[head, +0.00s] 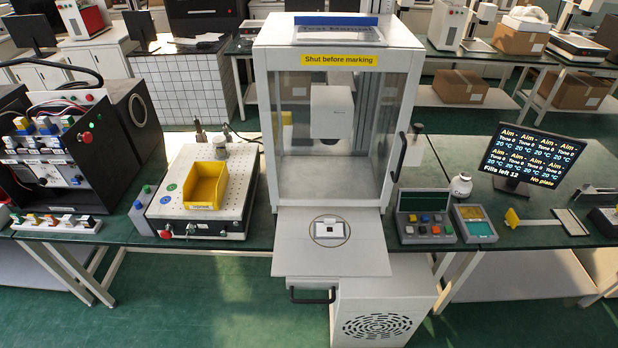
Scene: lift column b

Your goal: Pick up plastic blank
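No part of my grippers shows in the head view. A small pale square piece with a dark centre (329,230) lies inside a ring on the white front shelf (290,255) of the marking cabinet; I cannot tell whether it is the plastic blank. The yellow open bin (205,185) on the left looks empty.
The white cabinet (388,50) is labelled "Shut before marking", and its clear door has a black handle (398,157). A button box (425,229), white bottle (461,186) and screen reading "No plate" (527,158) stand right. Dark electronics (60,150) fill the left.

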